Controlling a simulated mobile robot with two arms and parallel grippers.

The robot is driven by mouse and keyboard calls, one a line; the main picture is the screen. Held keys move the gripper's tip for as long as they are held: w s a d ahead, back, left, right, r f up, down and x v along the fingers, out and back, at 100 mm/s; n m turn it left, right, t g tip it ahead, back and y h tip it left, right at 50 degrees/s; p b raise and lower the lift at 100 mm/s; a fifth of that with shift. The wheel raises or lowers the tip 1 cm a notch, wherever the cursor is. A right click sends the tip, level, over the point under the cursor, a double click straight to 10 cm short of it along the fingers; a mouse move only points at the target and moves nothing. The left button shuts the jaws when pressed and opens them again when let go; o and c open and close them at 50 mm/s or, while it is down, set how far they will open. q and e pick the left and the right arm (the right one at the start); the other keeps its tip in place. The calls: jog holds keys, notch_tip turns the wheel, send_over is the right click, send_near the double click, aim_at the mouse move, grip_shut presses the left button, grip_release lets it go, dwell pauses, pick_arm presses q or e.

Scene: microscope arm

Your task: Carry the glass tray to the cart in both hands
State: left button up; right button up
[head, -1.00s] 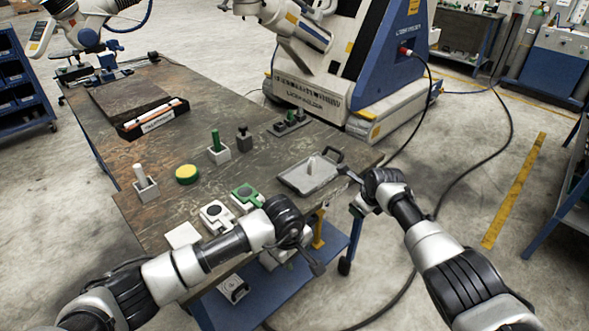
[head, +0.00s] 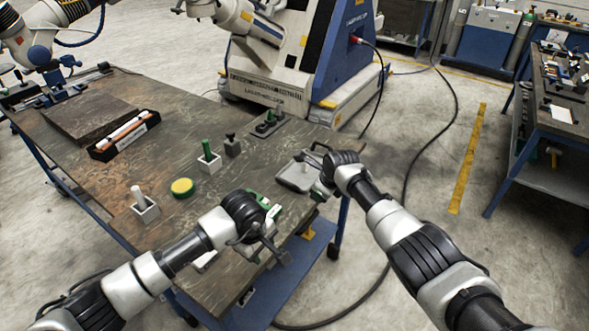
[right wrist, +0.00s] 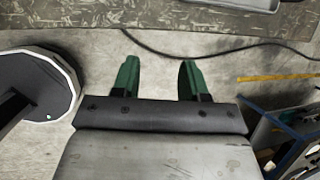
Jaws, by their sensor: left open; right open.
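The glass tray (head: 297,178), a shallow grey tray, lies on the near right corner of the brown worktable. Its right part is hidden behind my right gripper in the head view. A strip of it shows at the top edge of the right wrist view (right wrist: 240,3). My right gripper (head: 315,158) is beside and partly over the tray in the picture. Its green fingers (right wrist: 158,78) are apart with nothing between them; contact is not visible. My left gripper (head: 275,240) is open near the table's front edge, left of and nearer than the tray.
The worktable (head: 95,165) holds a yellow round piece (head: 182,187), small blocks with pegs (head: 208,160) and an orange-and-white tool case (head: 125,135). A blue-framed cart or bench (head: 560,120) stands at the right. A black cable crosses the otherwise clear floor between.

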pick_arm(q)
jog(key=shift+d, duration=0.1)
pick_arm(e)
jog(key=v, duration=1.1)
jog(key=shift+d, duration=0.4)
pick_arm(q)
jog(key=shift+f, duration=0.1)
pick_arm(e)
jog(key=shift+s+f, duration=0.1)
